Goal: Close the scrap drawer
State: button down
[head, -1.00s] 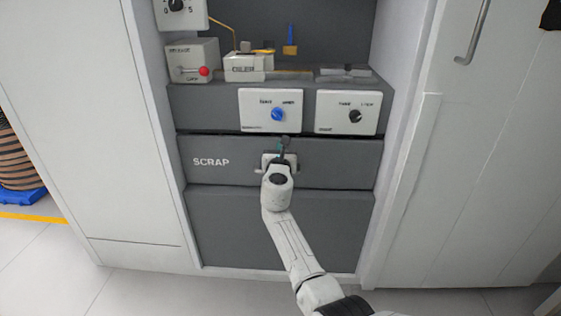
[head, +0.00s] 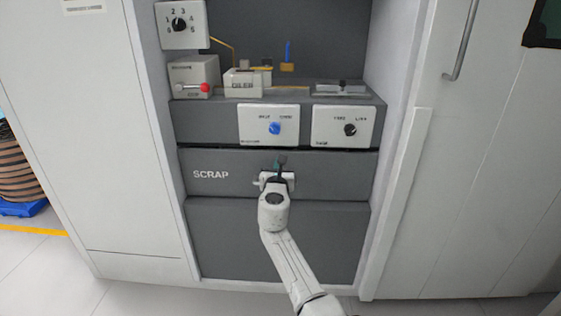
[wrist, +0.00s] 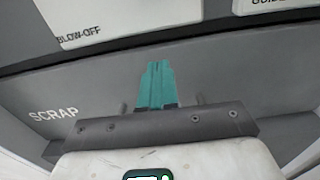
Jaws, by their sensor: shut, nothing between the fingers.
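The scrap drawer (head: 225,175) is the dark grey front lettered SCRAP, below the panel with the knobs. It looks about flush with the cabinet, with a thin dark gap along its top edge. My gripper (head: 280,162) is at the middle of the drawer front in the head view, hiding part of it. In the wrist view, my gripper's teal fingers (wrist: 155,85) are together and empty, pointing at the grey drawer front (wrist: 90,92). I cannot tell whether the fingertips touch it. Any drawer handle is mostly hidden behind my gripper.
Above the drawer are two white panels, one with a blue knob (head: 274,128) and one with a black knob (head: 350,130). A small box with a red-tipped lever (head: 205,88) stands on the ledge. White cabinet walls flank the station. A grey floor lies in front.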

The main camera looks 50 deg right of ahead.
jog(key=p+v, duration=0.3)
jog(key=v, duration=0.7)
jog(key=shift+a+p, duration=0.3)
jog(key=shift+p, duration=0.1)
jog(key=shift+s+f, duration=0.1)
jog(key=shift+s, duration=0.05)
jog(key=s+a+f+m+g+y, duration=0.3)
jog(key=s+f+m, duration=0.3)
jog(key=s+m, duration=0.35)
jog(key=s+a+f+m+g+y, duration=0.2)
jog(key=s+a+f+m+g, duration=0.1)
jog(key=s+f+m, duration=0.6)
jog(key=s+a+f+m+g+y, duration=0.1)
jog(key=s+a+m+g+y, duration=0.1)
jog(key=s+a+m+y, duration=0.45)
jog(key=s+a+f+m+g+y, duration=0.1)
jog(key=s+a+f+g+y, duration=0.15)
jog(key=s+a, duration=0.8)
notch_tip(320, 180, up, 25)
jog(key=p, duration=2.4)
jog(key=shift+s+d+p, duration=0.25)
jog(key=shift+d+p, duration=0.1)
jog(key=shift+d, duration=0.05)
jog(key=shift+r+t, duration=0.15)
jog(key=shift+t, duration=0.1)
